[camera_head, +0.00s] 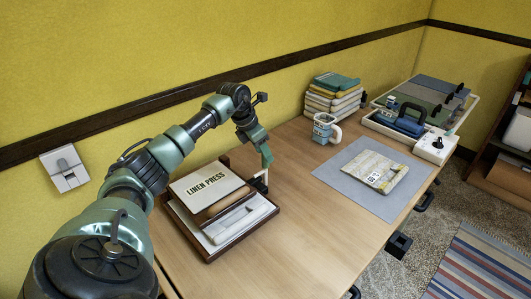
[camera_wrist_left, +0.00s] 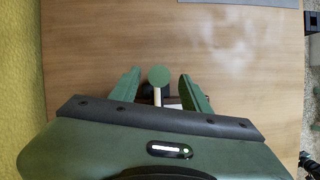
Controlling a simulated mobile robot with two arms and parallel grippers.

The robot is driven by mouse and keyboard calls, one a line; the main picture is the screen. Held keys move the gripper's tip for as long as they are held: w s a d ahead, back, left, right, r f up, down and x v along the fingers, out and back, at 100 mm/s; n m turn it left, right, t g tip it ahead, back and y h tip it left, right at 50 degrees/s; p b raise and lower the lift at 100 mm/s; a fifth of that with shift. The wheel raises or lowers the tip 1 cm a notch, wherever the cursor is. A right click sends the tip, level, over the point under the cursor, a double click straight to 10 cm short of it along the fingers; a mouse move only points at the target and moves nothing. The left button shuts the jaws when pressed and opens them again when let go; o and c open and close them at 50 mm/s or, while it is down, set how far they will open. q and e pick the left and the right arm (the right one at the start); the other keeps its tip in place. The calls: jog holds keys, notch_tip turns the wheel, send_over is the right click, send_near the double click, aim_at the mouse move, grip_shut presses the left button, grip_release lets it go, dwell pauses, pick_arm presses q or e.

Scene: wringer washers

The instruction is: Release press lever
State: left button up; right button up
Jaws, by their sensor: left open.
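The linen press (camera_head: 200,183) stands on the wooden table near the wall, with a folded white cloth (camera_head: 240,224) at its front. The press lever shows in the left wrist view as a round green knob (camera_wrist_left: 158,76) on a pale stem. In the head view, only its lower part (camera_head: 261,182) shows at the right side of the press. My left gripper (camera_head: 266,158) is over the lever. Its open fingers stand either side of the knob, with visible gaps; the left wrist view shows no clear contact. My right gripper is not in view.
A mug (camera_head: 323,130) and stacked folded cloths (camera_head: 333,96) stand at the back. A grey mat (camera_head: 376,202) holds a folded cloth (camera_head: 372,172). A blue iron (camera_head: 400,121) is further right. The wooden table (camera_head: 300,230) is clear right of the press.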

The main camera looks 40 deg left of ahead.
pick_arm(q)
jog(key=shift+x, duration=1.15)
jog(key=shift+w+f, duration=0.15)
jog(key=shift+f, duration=0.1)
jog(key=shift+a, duration=0.1)
grip_shut()
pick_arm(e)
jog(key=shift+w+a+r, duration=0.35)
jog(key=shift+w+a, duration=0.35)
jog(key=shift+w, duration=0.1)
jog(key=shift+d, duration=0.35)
